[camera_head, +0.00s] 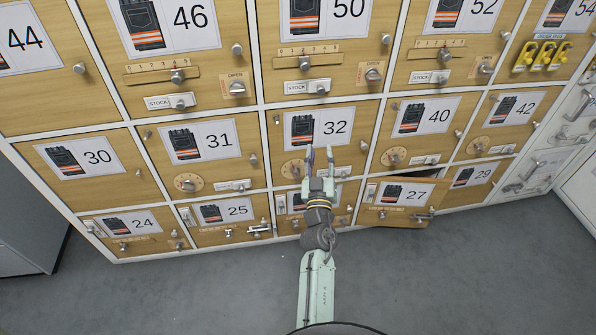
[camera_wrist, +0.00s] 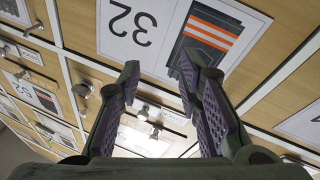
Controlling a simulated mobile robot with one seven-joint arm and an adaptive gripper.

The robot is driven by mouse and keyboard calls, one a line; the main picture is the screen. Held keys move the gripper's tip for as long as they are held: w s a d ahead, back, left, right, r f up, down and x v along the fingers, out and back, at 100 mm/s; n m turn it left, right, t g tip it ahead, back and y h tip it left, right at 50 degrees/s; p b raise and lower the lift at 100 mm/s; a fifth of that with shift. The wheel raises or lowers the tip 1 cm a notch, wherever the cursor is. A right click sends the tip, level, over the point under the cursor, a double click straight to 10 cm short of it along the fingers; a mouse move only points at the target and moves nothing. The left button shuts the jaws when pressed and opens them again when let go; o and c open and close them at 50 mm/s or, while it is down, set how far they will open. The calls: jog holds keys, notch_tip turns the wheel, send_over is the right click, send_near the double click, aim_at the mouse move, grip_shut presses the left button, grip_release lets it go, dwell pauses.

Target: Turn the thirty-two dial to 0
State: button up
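The thirty-two door (camera_head: 357,140) is a wooden locker door with a white card showing a glove and "32". Its round dial (camera_head: 292,169) sits low on the left of the door, left of my gripper; its scale is too small to read. My gripper (camera_head: 320,154) is open and empty, in front of the lower part of this door, fingers pointing up in the head view. In the wrist view the "32" card (camera_wrist: 118,45) appears upside down, beyond my open gripper (camera_wrist: 158,75). The dial does not show in the wrist view.
The twenty-seven door (camera_head: 393,215) below right stands ajar, tilted out from the lockers. Similar dials sit on the thirty-one door (camera_head: 189,182) and the forty door (camera_head: 394,156). A small knob (camera_head: 364,146) is at thirty-two's right edge. Grey floor (camera_head: 190,290) in front is clear.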

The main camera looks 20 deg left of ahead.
aim_at(297, 177)
jog(key=s+a+f+n+g+y+p, duration=0.15)
jog(key=s+f, duration=0.25)
jog(key=f, duration=0.4)
jog(key=s+f+n+g+y, duration=0.2)
jog(key=s+f+g, duration=0.1)
jog(key=f, duration=0.4)
jog(key=shift+h, duration=0.25)
jog(key=b+x, duration=0.2)
jog(key=x, duration=0.8)
jog(key=shift+w+a, duration=0.15)
jog(key=shift+a, duration=0.1)
jog(key=shift+c, duration=0.2)
grip_shut()
